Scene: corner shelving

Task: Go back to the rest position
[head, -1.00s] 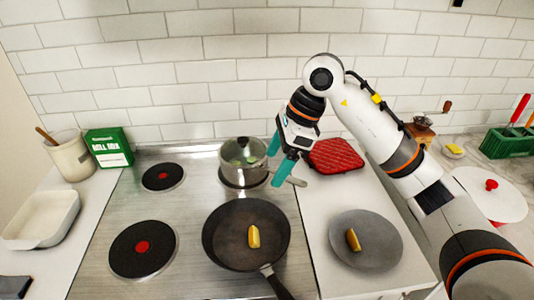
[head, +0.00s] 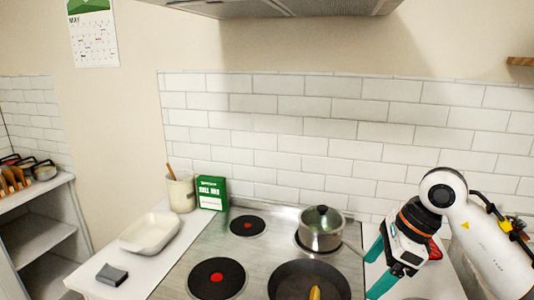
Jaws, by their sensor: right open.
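My right gripper (head: 380,270) is at the lower right in the head view, with its teal fingers spread and nothing between them. It hangs over the right side of the stove, to the right of a lidded steel pot (head: 321,229) and apart from it. A black pan (head: 282,282) stands on the front right of the stove with a yellow piece of food (head: 315,293) in it. The bottom of the picture cuts off the pan. My left gripper is not in view.
The stove has two bare burners (head: 248,225). On the left counter are a white baking dish (head: 150,232), a green box (head: 212,193), a utensil crock (head: 181,192) and a grey block (head: 112,275). A red item (head: 434,250) is mostly hidden behind my right gripper. A range hood (head: 290,8) hangs above.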

